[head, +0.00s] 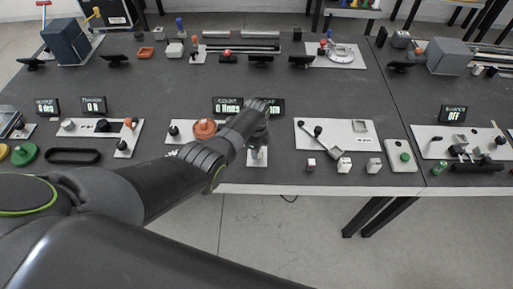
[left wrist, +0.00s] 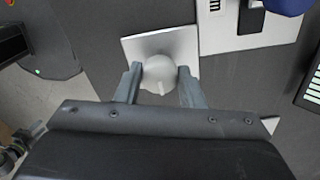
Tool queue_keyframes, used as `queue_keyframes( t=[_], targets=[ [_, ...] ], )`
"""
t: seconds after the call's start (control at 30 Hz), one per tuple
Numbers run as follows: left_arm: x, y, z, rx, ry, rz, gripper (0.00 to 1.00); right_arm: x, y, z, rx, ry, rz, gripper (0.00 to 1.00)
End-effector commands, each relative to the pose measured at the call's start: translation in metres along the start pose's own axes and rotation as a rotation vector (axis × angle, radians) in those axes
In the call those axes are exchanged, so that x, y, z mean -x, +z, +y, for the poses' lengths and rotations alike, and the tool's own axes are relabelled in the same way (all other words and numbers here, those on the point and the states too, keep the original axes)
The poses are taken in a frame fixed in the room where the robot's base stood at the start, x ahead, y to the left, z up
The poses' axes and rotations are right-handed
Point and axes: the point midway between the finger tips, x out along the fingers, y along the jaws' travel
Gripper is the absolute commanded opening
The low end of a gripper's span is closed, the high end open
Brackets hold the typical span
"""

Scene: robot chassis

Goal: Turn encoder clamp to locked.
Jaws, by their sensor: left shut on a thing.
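The encoder clamp is probably the pale round knob (left wrist: 160,72) on a square light plate (left wrist: 133,46) in the left wrist view. A small pointed tab on the knob faces the bottom of that picture. My left gripper (left wrist: 160,88) has one finger on each side of the knob and is shut on it. In the head view my left gripper (head: 258,138) is over the light plate (head: 257,160) near the table's front edge, and my arm hides most of the knob. Any lock marking is too small to read. My right gripper is not in view.
A display (head: 228,107) reading COUNT 0 lines stands behind, and another is partly hidden by my arm. An orange round knob (head: 205,129) is just left of my gripper. A light panel (head: 337,136) with a lever and small blocks is to the right.

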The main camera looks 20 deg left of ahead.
Motion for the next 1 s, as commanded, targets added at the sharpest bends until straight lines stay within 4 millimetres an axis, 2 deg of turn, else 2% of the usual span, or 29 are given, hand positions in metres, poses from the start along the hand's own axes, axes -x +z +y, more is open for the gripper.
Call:
queue_keyframes(
  t=[0.37,0.4,0.53,0.83,1.0],
  targets=[
    [0.002,-0.001,-0.002,-0.006,-0.005,0.001,0.12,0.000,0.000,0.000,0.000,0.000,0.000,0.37],
    [0.002,-0.001,-0.002,-0.006,-0.004,0.001,0.40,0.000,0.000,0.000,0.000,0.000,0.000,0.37],
    [0.001,-0.001,-0.001,-0.005,-0.003,0.000,0.57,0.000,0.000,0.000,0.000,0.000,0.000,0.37],
    [0.001,0.000,-0.001,-0.004,-0.001,0.000,0.57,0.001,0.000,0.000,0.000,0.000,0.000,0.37],
    [0.013,0.000,-0.001,-0.004,-0.002,0.000,0.57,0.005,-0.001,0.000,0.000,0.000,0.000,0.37]
  ],
)
